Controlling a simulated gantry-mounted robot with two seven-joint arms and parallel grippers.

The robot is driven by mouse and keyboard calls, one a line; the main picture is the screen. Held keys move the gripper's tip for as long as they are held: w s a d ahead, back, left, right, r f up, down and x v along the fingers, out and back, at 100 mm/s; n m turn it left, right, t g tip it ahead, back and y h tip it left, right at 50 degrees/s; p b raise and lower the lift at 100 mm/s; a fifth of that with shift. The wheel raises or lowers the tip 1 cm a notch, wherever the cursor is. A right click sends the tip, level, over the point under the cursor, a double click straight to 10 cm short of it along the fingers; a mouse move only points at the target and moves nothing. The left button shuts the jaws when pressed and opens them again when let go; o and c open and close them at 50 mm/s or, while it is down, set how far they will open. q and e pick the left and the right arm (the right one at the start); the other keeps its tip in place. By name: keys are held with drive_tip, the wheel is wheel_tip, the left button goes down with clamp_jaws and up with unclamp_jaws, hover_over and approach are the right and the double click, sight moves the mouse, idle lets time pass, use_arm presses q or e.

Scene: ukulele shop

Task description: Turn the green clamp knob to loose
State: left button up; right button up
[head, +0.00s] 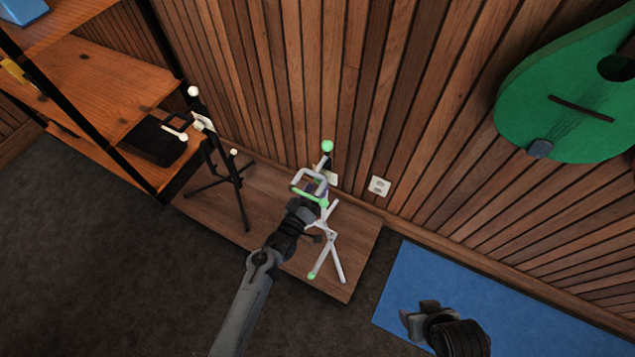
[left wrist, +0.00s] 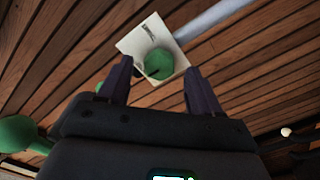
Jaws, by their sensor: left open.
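A pale stand with green parts (head: 334,240) stands on the low wooden platform, its legs spread and a green ball at its top. My left gripper (head: 309,194) is at the stand's upper part, in front of its green-edged cradle. In the left wrist view, the round green clamp knob (left wrist: 159,64) shows in the gap between the open fingers of my left gripper (left wrist: 160,78). I cannot tell whether they touch it. In the head view I cannot make the knob out behind the gripper. My right gripper (head: 420,312) is low at the right, away from the stand; its finger gap is unclear.
A black stand with white tips (head: 236,180) stands to the left on the same platform (head: 345,290). Wooden shelves (head: 85,85) are at the far left. A wall outlet (head: 380,186) is behind. A green instrument (head: 560,90) hangs right, above a blue mat (head: 410,270).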

use_arm(q)
drive_tip(key=p+v, duration=0.3)
drive_tip(key=v, duration=0.5)
drive_tip(key=shift+s, duration=0.25)
